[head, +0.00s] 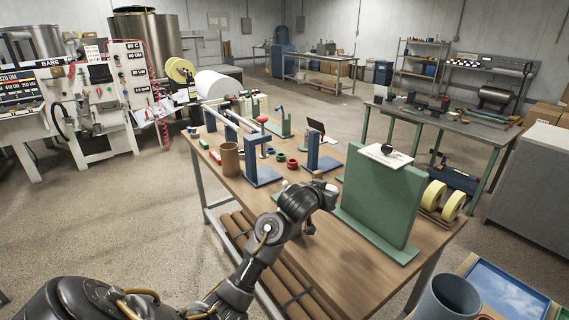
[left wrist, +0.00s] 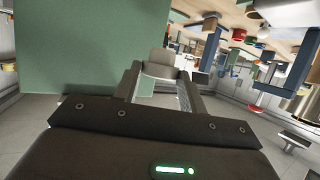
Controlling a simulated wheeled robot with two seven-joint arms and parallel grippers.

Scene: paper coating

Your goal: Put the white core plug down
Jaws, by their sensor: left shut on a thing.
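The white core plug (left wrist: 160,63) shows in the left wrist view as a pale, rounded piece between my fingertips. My left gripper (left wrist: 158,78) is shut on it. In the head view my left gripper (head: 308,228) is over the wooden table (head: 330,262), just left of the green upright board (head: 378,205). The plug is hard to make out there, and its height above the tabletop cannot be told. The green board (left wrist: 85,45) fills the left of the left wrist view. My right gripper is not in view.
Blue stands (head: 264,177) and a brown tube (head: 228,160) stand behind my left gripper, with small red and green rings (head: 293,164) near them. Yellow rolls (head: 453,206) sit right of the board. Bare tabletop shows around the gripper and along the front edge.

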